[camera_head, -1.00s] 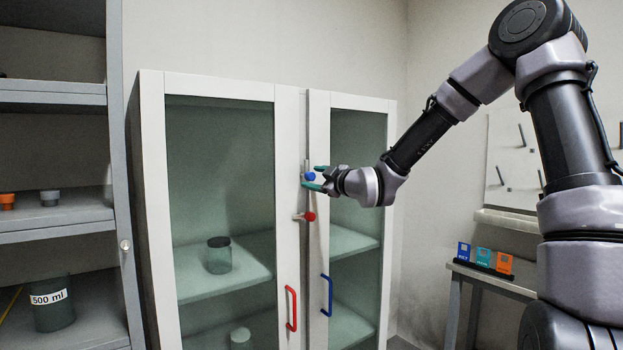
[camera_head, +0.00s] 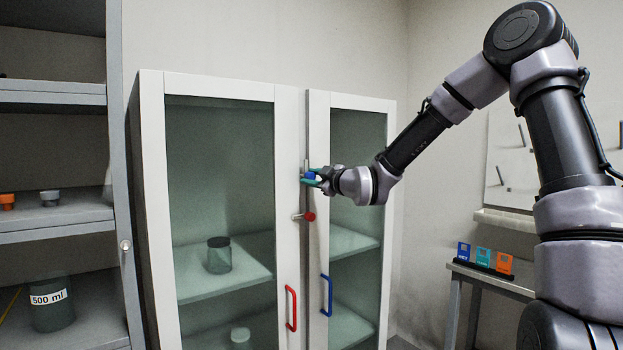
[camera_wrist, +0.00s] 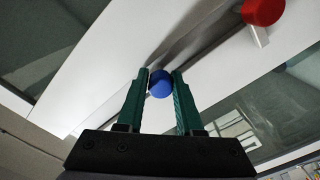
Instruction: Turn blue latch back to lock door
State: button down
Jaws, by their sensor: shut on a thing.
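The blue latch (camera_head: 310,175) is on the frame of the cabinet's right door, near the seam between the doors. My gripper (camera_head: 312,176) is at the latch with its green fingers closed around the blue knob. In the wrist view the blue knob (camera_wrist: 161,84) sits between the two green fingertips of my gripper (camera_wrist: 161,82). The latch's bar stands upright above the knob in the head view.
A red latch (camera_head: 308,216) is just below the blue one, its bar pointing left; it also shows in the wrist view (camera_wrist: 263,12). The left door has a red handle (camera_head: 291,308). A shelf unit (camera_head: 55,222) stands at the left. A small table (camera_head: 492,280) is at the right.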

jog(key=shift+s+a+m, duration=0.1)
jog(key=shift+a+m, duration=0.05)
jog(key=shift+m, duration=0.35)
jog(key=m, duration=0.2)
jog(key=shift+m, duration=0.4)
jog(key=m, duration=0.4)
jog(key=shift+r, duration=0.1)
jog(key=m, duration=0.9)
jog(key=shift+r+m, duration=0.1)
jog(key=shift+m, duration=0.3)
